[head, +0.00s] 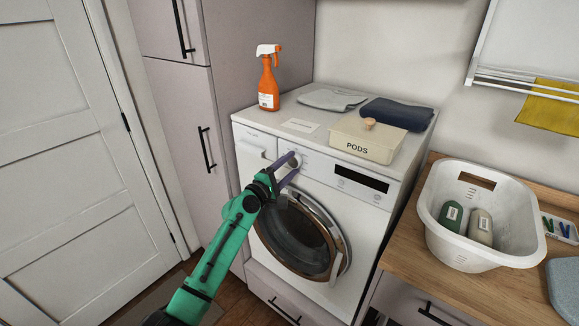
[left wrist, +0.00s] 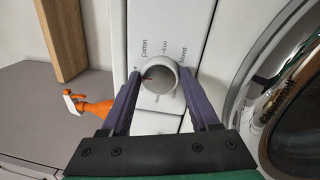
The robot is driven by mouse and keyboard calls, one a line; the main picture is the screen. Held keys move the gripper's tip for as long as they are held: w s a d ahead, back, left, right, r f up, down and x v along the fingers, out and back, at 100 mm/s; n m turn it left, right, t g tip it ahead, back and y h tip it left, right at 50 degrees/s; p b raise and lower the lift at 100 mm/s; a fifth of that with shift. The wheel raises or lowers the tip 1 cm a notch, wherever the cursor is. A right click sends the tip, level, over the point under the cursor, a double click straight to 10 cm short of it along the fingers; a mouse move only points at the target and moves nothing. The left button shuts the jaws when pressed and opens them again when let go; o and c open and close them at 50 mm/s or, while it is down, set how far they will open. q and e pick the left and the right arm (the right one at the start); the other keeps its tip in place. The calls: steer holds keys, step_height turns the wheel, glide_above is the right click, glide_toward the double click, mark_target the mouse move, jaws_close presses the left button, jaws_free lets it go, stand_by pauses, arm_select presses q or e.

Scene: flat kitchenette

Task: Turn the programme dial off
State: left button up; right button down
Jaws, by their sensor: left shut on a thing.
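The programme dial (left wrist: 160,76) is a round grey-white knob on the washing machine's front panel. It also shows in the head view (head: 296,160), partly behind my fingers. My left gripper (left wrist: 159,82) has its two purple fingers on either side of the dial and is shut on it. In the left wrist view a red mark on the dial points to the left, near the left finger. The labels Cotton, eco and Mixed are readable around it; a label by the left fingertip is mostly hidden. My right gripper is not in view.
On the washing machine (head: 360,215) stand an orange spray bottle (head: 268,85), folded cloths (head: 397,113) and a PODS box (head: 365,140). Its round door (head: 300,240) is below my gripper. A white basket (head: 480,250) with two bottles stands on the wooden counter at right.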

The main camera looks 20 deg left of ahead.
arm_select(q)
steer(key=o, duration=1.4)
steer(key=b+v, duration=0.2)
steer(key=v, duration=1.2)
steer(key=shift+s+f, duration=0.15)
steer(key=shift+s, duration=0.1)
